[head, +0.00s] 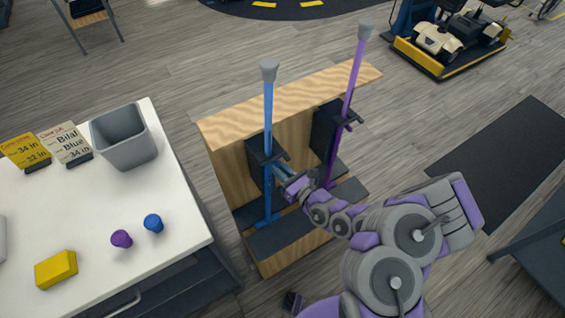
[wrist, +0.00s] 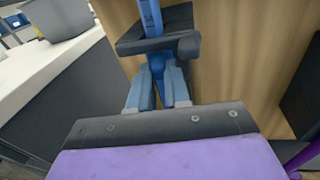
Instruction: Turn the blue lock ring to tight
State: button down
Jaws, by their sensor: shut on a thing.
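The blue scooter pole (head: 268,115) stands upright in the left black holder of a wooden stand, with a grey cap on top. My gripper (head: 277,171) reaches the pole just below the holder's clamp. In the wrist view, my gripper (wrist: 157,75) has its two blue-grey fingers either side of the blue lock ring (wrist: 157,68), shut on it. The fingers hide most of the ring, and I cannot tell how tight it is. The black clamp (wrist: 160,43) sits just above the fingers.
A purple pole (head: 352,85) stands in the right holder of the wooden stand (head: 225,155). The white table (head: 180,190) at left carries a grey bin (head: 123,137), blue and purple knobs, a yellow block and two signs, one reading "Bilal Blue 34 in".

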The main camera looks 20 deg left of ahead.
jog(key=m+t+h+p, duration=0.1)
jog(key=s+m+t+h+p, duration=0.1)
jog(key=p, duration=0.1)
jog(key=shift+a+r+t, duration=0.15)
jog(key=shift+a+t, duration=0.15)
jog(key=shift+a, duration=0.1)
jog(key=shift+m+p, duration=0.3)
jog(key=c, duration=1.1)
grip_release()
